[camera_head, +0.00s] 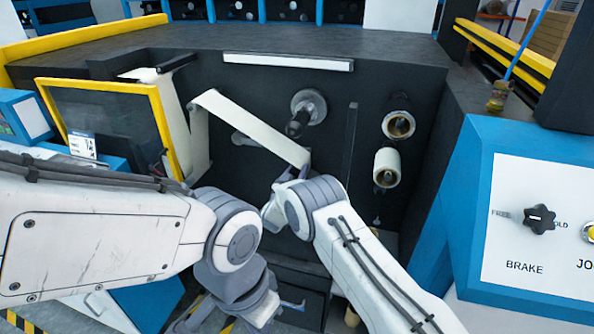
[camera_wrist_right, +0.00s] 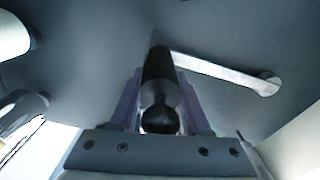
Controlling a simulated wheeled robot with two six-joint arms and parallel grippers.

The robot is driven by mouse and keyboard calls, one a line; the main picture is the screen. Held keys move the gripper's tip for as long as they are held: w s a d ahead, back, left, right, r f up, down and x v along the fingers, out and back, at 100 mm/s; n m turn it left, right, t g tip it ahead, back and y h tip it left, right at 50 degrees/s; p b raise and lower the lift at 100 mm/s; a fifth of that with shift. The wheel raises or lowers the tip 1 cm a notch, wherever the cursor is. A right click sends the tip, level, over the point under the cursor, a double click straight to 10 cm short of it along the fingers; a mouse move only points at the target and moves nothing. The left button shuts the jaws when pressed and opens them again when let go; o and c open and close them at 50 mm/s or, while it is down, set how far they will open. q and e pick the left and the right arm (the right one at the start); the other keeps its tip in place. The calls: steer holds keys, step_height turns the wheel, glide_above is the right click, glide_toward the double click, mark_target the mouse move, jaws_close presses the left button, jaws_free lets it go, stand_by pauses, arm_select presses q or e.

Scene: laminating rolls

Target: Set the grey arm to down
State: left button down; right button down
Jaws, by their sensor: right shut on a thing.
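The grey arm (camera_wrist_right: 225,72) shows in the right wrist view as a pale bar, with a round hub at its right end and a black handle (camera_wrist_right: 160,118) at its left end. My right gripper (camera_wrist_right: 158,82) is shut on this handle, one finger on each side. In the head view, part of what looks like the grey arm (camera_head: 246,143) shows on the dark panel, partly hidden by the pale web. My right gripper (camera_head: 285,180) is near the web's lower end there, and its wrist hides the grasp. My left gripper (camera_head: 232,312) hangs low; its finger opening is unclear.
The pale web (camera_head: 250,125) slants down across the panel. A yellow-framed guard (camera_head: 105,125) stands at the left. A blue-edged brake panel (camera_head: 535,225) is at the right.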

stand_by(0.8)
steer(key=f+m+b, duration=0.1)
steer(key=f+b, duration=0.2)
steer(key=b, duration=0.1)
steer(key=a+f+m+b, duration=0.1)
steer(key=f+b, duration=0.2)
steer(key=b, duration=0.1)
steer(key=f+m+b, duration=0.1)
steer(key=f+b, duration=0.3)
steer(key=shift+w+a+m, duration=0.25)
steer(key=shift+a+m, duration=0.15)
steer(key=shift+a+f+b, duration=0.15)
steer(key=shift+f+b, duration=0.15)
steer(key=shift+b, duration=0.25)
steer(key=c, duration=0.6)
jaws_free()
steer(key=shift+m, duration=0.3)
steer(key=v, duration=1)
steer(key=shift+s, duration=0.2)
